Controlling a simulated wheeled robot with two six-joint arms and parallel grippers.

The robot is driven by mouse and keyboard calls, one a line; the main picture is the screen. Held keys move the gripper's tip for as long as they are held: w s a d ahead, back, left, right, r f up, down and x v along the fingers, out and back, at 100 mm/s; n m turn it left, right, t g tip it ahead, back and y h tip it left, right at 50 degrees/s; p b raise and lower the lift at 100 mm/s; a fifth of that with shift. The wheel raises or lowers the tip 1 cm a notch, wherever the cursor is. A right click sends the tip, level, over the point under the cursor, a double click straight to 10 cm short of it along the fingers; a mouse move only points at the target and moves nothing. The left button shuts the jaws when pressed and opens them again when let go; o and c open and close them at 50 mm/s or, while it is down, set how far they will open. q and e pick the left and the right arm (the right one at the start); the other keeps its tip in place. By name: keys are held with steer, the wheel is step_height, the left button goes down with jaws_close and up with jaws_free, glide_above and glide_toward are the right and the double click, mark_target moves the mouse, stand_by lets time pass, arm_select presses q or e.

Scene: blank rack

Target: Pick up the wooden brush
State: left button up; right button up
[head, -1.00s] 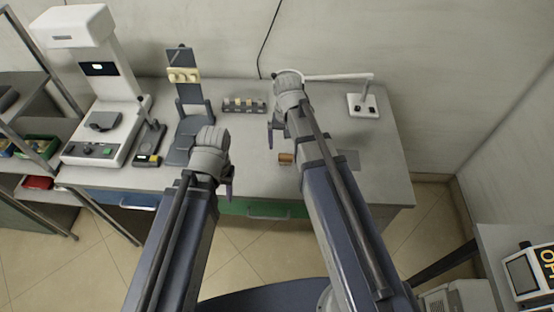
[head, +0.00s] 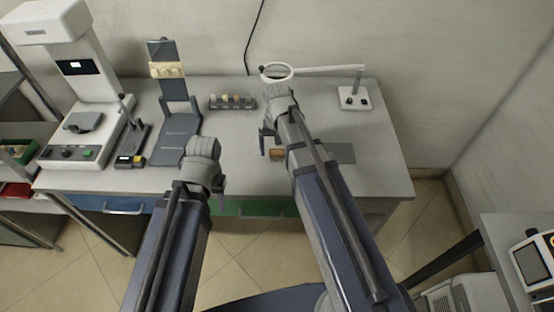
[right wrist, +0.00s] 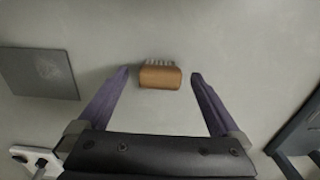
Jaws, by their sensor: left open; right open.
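The wooden brush (right wrist: 160,77) lies on the bench, a small brown block with pale bristles along its far side in the right wrist view. In the head view the brush (head: 277,154) shows just left of my right arm, partly hidden by it. My right gripper (right wrist: 160,75) is open, with one finger on each side of the brush and gaps on both sides. In the head view my right gripper (head: 268,140) is over the bench near the brush. My left gripper (head: 219,192) is by the bench's front edge, away from the brush, its fingers mostly hidden.
A grey plate (right wrist: 40,73) lies beside the brush. A magnifier lamp (head: 355,97) stands at the back right. A small rack of bottles (head: 232,104), a dark stand (head: 178,145) and a white instrument (head: 85,120) stand to the left.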

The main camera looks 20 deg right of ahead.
mark_target(277, 151)
steer(key=shift+f+b, duration=0.4)
steer(key=shift+f, duration=0.45)
arm_select(q)
steer(key=shift+f, duration=0.75)
arm_select(e)
steer(key=shift+r, duration=0.1)
steer(key=shift+c, duration=0.4)
steer(key=c, duration=1.5)
arm_select(q)
steer(key=shift+r, duration=0.15)
arm_select(e)
steer(key=shift+r, duration=0.15)
step_height(277, 151, up, 10)
steer(key=p, duration=1)
arm_select(q)
step_height(277, 151, up, 10)
